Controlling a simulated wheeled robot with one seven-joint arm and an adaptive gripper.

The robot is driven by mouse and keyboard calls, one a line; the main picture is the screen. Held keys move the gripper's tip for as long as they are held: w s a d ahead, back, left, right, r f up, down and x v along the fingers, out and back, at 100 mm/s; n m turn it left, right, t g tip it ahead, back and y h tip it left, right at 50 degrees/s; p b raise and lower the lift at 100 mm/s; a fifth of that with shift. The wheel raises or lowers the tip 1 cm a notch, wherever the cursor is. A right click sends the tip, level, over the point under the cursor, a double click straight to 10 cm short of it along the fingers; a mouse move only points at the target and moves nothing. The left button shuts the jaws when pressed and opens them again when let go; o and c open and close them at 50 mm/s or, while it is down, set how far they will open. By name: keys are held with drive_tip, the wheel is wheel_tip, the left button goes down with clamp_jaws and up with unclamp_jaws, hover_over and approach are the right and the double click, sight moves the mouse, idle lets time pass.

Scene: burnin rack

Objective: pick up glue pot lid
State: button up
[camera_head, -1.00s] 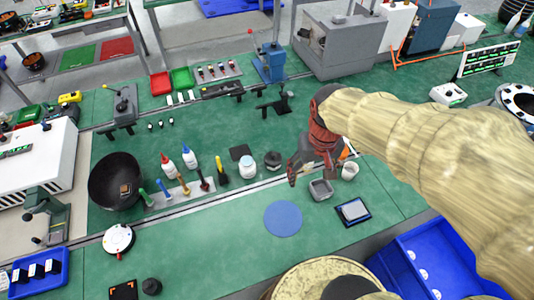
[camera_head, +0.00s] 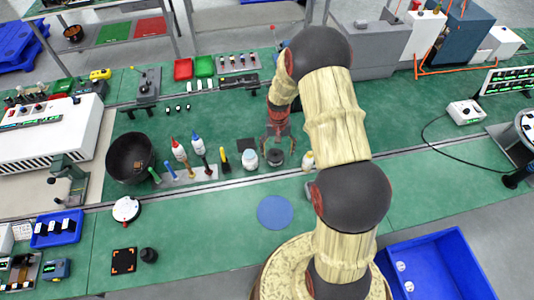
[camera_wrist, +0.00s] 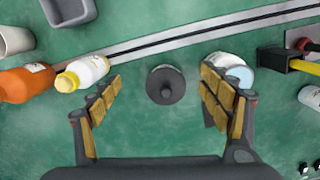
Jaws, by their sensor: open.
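The glue pot lid (camera_wrist: 166,83) is a dark grey disc with a round knob. In the wrist view it sits centrally between my fingers, beyond their tips. In the head view the dark pot with the lid (camera_head: 275,159) stands on the green bench, just below my gripper (camera_head: 277,140). My gripper (camera_wrist: 160,95) is open and empty in the wrist view, one finger on each side of the lid. The fingers do not visibly touch it. The pot's body is mostly hidden under the lid from above.
A white jar (camera_wrist: 230,68) stands close by the right finger in the wrist view. A blue disc (camera_head: 275,212) lies on the clear front bench.

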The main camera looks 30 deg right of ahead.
sight(275, 153)
drive_tip(key=w, duration=0.1)
drive_tip(key=w+r+t, duration=0.1)
drive_tip(key=w, duration=0.1)
drive_tip(key=shift+w+d, duration=0.1)
drive_tip(key=shift+w, duration=0.15)
drive_tip(key=shift+f+m, duration=0.15)
drive_tip(key=shift+m, duration=0.15)
drive_tip(key=shift+d+f, duration=0.2)
drive_tip(key=shift+f, duration=1.7)
drive_tip(key=shift+d+f, duration=0.15)
drive_tip(key=shift+f, duration=1.7)
drive_tip(key=c, duration=0.3)
drive_tip(key=c, duration=0.7)
drive_tip(key=shift+r, duration=0.1)
drive_tip(key=shift+c, duration=0.2)
